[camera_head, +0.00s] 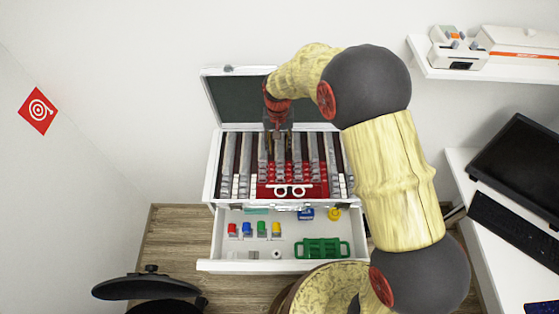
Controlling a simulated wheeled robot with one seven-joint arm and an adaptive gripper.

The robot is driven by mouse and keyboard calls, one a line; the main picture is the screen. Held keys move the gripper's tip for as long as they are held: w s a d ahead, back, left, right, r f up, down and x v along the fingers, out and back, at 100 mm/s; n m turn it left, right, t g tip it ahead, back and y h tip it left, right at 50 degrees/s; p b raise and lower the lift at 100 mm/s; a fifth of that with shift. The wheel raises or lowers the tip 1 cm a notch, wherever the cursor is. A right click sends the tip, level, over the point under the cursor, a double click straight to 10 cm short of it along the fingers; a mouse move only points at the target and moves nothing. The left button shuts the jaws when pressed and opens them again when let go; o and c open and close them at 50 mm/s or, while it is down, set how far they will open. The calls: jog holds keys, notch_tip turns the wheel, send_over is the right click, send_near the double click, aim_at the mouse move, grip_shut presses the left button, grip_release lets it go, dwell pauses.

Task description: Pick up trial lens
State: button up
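The trial lenses (240,182) stand in close rows in an open case (213,165). The rows have grey, white and red tabs, and single lenses are too small to tell apart. My gripper (277,152) points down over the back middle of the rows. Its fingers are dark and small here. I cannot tell whether they touch a lens or how far apart they are. My arm comes in from the right and hides part of the case's right side.
Below the case an open drawer (232,265) holds small coloured blocks, a green rack (322,248) and other small items. White trial frames (290,190) lie at the front of the lens rows. A desk with a monitor (525,165) is at right, a wall shelf (480,73) above it.

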aim_at(280, 158)
notch_tip(280, 158, down, 2)
jog(key=shift+w, duration=0.15)
jog(key=f, duration=0.5)
jog(key=shift+s+d, duration=0.2)
jog(key=shift+d, duration=0.1)
jog(key=shift+c, duration=0.5)
jog(key=c, duration=0.7)
